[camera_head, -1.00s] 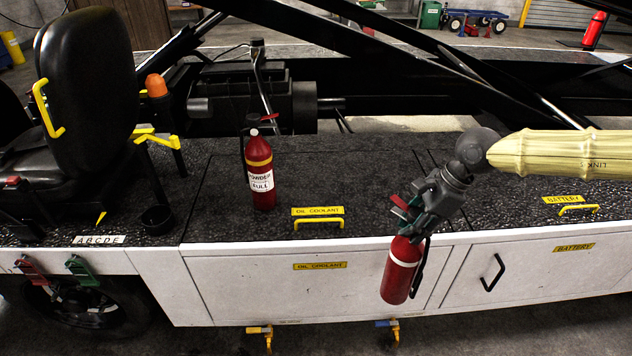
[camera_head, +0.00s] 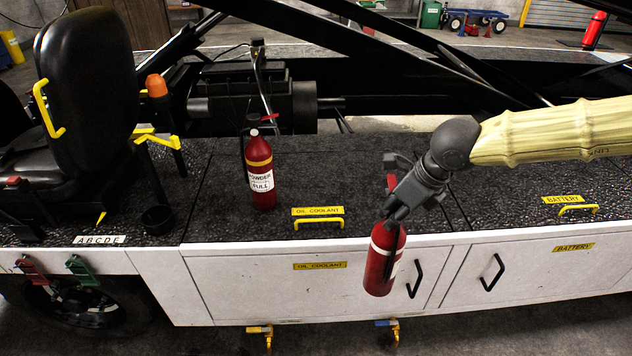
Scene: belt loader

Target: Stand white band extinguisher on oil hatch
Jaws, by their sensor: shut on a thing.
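The red extinguisher with a white band (camera_head: 380,264) hangs nearly upright from my gripper (camera_head: 393,213), which is shut on its top. The oil hatch (camera_head: 225,215) is a dark textured lid with a yellow "OIL COOLANT" label (camera_head: 318,211) and a yellow handle (camera_head: 319,223). Another red extinguisher (camera_head: 262,182), with a yellow band and a white "POWDER FULL" label, stands upright on the hatch's left part.
A black seat (camera_head: 90,90), an orange beacon (camera_head: 156,86) and yellow levers are at left. Dark machinery (camera_head: 250,95) and beams run behind the deck. The battery handle (camera_head: 578,208) is at right. The hatch right of the standing extinguisher is clear.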

